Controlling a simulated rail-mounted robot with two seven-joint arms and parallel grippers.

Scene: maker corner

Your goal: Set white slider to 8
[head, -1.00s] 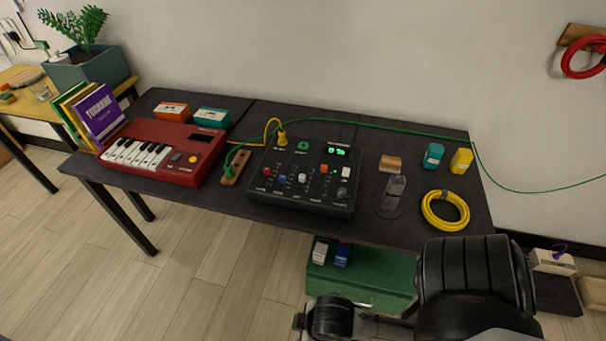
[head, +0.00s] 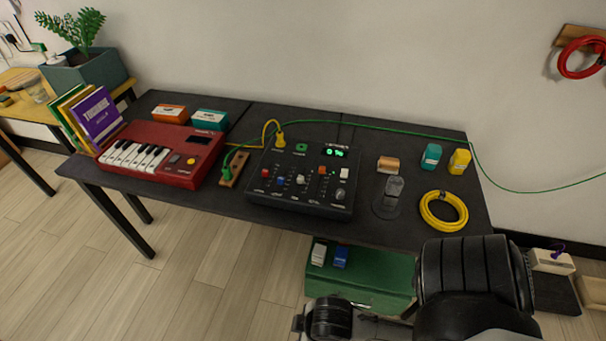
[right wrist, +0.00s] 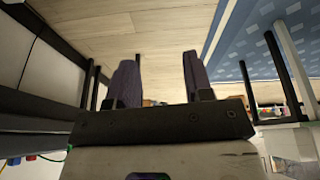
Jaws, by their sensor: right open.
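A black mixer box (head: 301,198) stands on the dark table in the head view. Its row of sliders has red, blue and white caps; the white slider cap (head: 301,180) sits right of the blue one (head: 280,181). Any scale marks beside it are too small to read. A lit green display (head: 334,153) is at the mixer's top right. My right gripper (right wrist: 158,76) is open and empty in the right wrist view, with floor beyond its two fingers. It is away from the mixer. My left gripper is not in view.
A red keyboard (head: 185,177) stands left of the mixer. A green cable (head: 400,130) runs along the back of the table. A yellow cable coil (head: 444,226) and a phone-like dark object on a stand (head: 394,187) are on the right. A green case (head: 365,283) is below.

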